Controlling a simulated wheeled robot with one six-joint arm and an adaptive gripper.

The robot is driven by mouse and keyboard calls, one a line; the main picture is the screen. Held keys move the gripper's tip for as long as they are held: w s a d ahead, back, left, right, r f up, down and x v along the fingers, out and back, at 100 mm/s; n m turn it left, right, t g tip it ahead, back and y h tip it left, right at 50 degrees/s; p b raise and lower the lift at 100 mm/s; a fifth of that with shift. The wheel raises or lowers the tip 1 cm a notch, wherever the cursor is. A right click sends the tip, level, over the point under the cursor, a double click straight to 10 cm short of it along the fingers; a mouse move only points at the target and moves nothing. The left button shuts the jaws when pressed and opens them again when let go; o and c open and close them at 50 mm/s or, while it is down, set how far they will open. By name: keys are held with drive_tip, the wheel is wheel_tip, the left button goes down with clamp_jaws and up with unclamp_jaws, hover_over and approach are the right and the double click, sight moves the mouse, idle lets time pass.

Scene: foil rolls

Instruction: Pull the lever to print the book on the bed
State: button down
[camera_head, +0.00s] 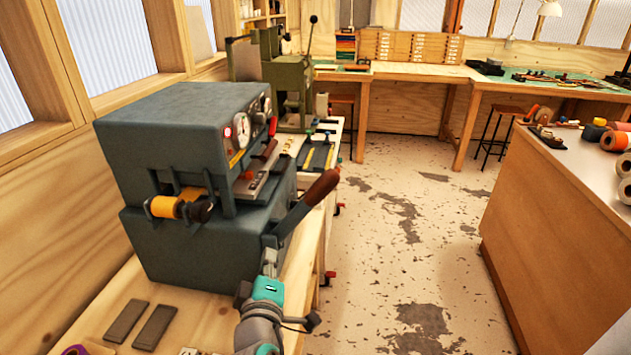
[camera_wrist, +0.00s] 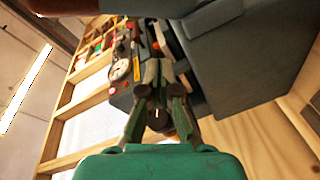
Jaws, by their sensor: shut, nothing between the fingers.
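A dark grey foil press (camera_head: 175,135) stands on the wooden bench at left, with round gauges (camera_head: 242,130) on its front. Its lever has a brown handle (camera_head: 322,187) angled up and to the right from the press's near side. My gripper (camera_head: 270,262) is shut and empty, low beside the lever's lower end; whether it touches is unclear. In the wrist view my gripper's fingers (camera_wrist: 158,68) come together in front of the press (camera_wrist: 240,60), with the brown handle (camera_wrist: 65,5) across the top. The bed (camera_head: 255,188) shows as a pale strip under the head; I cannot make out the book.
A yellow foil roll (camera_head: 165,207) sits on the press's near side. Two dark flat bars (camera_head: 153,327) lie on the bench. A green machine (camera_head: 290,80) stands behind. A counter with foil rolls (camera_head: 560,220) is at right; the floor between is clear.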

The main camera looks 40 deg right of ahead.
wheel_tip(320, 180, up, 17)
drive_tip(key=s+d+m+g+h, duration=0.1)
drive_tip(key=m+g+h, duration=0.2)
drive_tip(key=m+g, duration=0.3)
drive_tip(key=shift+s+m+g+h, duration=0.3)
drive_tip(key=shift+s+m+g, duration=0.1)
drive_tip(key=shift+m, duration=0.1)
drive_tip(key=shift+r, duration=0.1)
drive_tip(key=s+f+x, duration=0.1)
drive_tip(key=s+x, duration=0.1)
drive_tip(key=x, duration=1.1)
drive_tip(key=shift+d+f, duration=0.25)
drive_tip(key=shift+f, duration=0.05)
drive_tip(key=shift+s+d, duration=0.15)
drive_tip(key=shift+s, duration=0.05)
